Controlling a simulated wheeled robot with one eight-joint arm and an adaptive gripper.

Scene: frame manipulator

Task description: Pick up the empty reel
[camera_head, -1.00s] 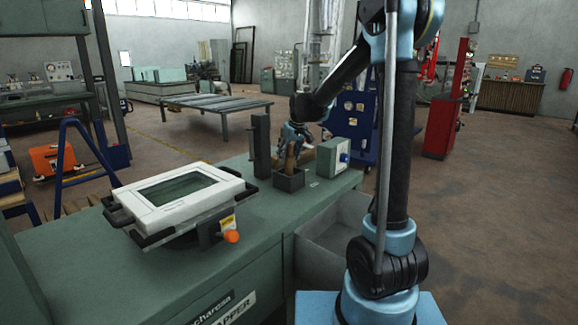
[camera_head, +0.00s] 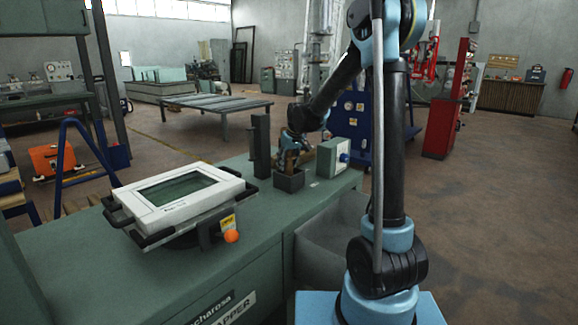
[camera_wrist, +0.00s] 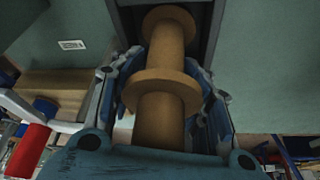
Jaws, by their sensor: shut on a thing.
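The empty reel (camera_wrist: 165,90) is a bare brown spool with round flanges. In the wrist view it lies between the blue fingers of my gripper (camera_wrist: 163,88), which are shut on it. Its far end is at the dark grey open box (camera_wrist: 209,22). In the head view the reel (camera_head: 292,160) is a small brown shape, partly hidden by my gripper (camera_head: 291,146), just above or in the small grey box (camera_head: 290,182) on the green bench. I cannot tell whether its lower end is still inside the box.
On the green bench (camera_head: 262,225), a dark upright post (camera_head: 261,145) stands left of the box and a green control box (camera_head: 333,157) right of it. A white-framed screen (camera_head: 178,195) is at the front left. A grey bin (camera_head: 325,245) sits beside the bench.

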